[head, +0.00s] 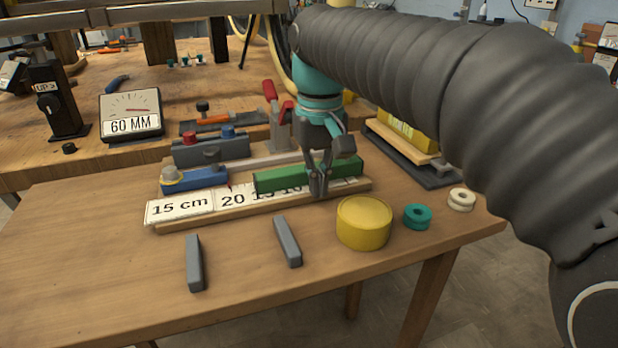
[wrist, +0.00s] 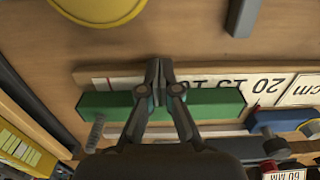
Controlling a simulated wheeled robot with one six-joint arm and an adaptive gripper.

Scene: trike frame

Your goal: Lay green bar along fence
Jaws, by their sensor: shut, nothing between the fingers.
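The green bar (head: 280,179) lies flat and lengthwise on the ruler board (head: 165,226), behind its printed scale and covering part of it. A pale strip (head: 262,161), which looks like the fence, runs behind the bar; I cannot tell whether they touch. My gripper (head: 319,194) points down at the bar's right half, its fingers shut and empty in front of the bar. In the wrist view the shut fingertips (wrist: 159,66) reach past the green bar (wrist: 218,103), and the fingers hide its middle. A blue block (head: 208,179) with a pale knob stands left of the bar.
A red-handled clamp (head: 271,91) rises behind the bar. The table's front left is clear.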

